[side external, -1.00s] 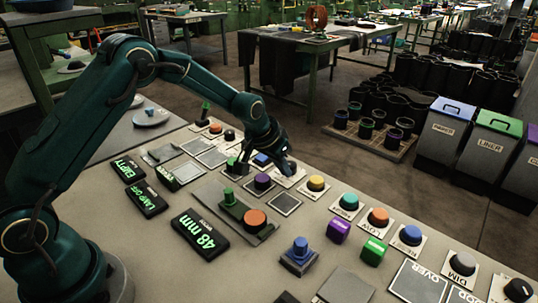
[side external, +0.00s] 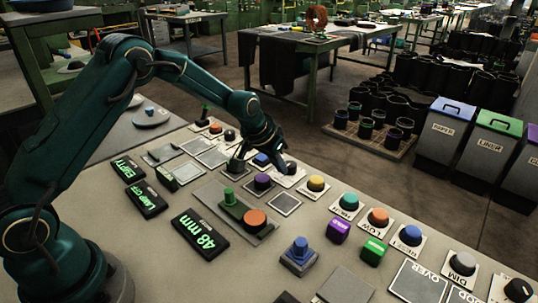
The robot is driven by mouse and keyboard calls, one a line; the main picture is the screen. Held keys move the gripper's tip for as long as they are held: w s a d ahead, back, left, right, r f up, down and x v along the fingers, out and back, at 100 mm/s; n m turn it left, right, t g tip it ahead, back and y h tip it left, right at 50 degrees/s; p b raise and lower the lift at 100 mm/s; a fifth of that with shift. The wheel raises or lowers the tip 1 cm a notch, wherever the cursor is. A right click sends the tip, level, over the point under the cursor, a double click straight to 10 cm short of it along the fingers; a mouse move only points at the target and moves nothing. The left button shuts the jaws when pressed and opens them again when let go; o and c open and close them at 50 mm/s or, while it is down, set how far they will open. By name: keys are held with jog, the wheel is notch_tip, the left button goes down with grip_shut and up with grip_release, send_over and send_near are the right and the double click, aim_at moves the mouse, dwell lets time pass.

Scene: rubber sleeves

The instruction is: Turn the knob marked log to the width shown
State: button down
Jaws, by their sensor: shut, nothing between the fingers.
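My gripper (side external: 277,168) is shut and empty, pointing down over the far row of controls on the grey panel. It is close to a dark knob on a white plate (side external: 290,177); I cannot tell whether it touches it. A black display (side external: 200,235) reads "48 mm". Other displays read "EMPTY" (side external: 128,168) and "LAMP OFF" (side external: 147,199). Several knobs stand on labelled plates, including an orange one (side external: 378,217) marked "LOW" and a grey one (side external: 462,263) marked "DIM". I cannot make out a knob marked log.
A green lever and orange button (side external: 254,217) sit mid-panel. A blue button (side external: 300,247), a purple block (side external: 338,231) and a green block (side external: 374,251) stand nearer. Labelled bins (side external: 446,132) and dark sleeves on a pallet (side external: 375,132) stand beyond the panel.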

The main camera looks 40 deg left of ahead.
jog(key=shift+w+a, duration=0.15)
jog(key=shift+a, duration=0.45)
dwell(0.3)
jog(key=shift+s+a, duration=0.1)
jog(key=shift+s, duration=0.3)
notch_tip(320, 180, up, 6)
dwell(0.5)
jog(key=shift+w+d+f, duration=0.1)
jog(key=shift+d+f, duration=0.35)
jog(key=shift+f, duration=0.55)
jog(key=shift+s+d+f, duration=0.1)
jog(key=shift+d+f, duration=0.35)
jog(key=shift+f, duration=0.6)
jog(key=shift+w+d+f, duration=0.1)
jog(key=shift+d+f, duration=0.35)
jog(key=shift+f, duration=0.55)
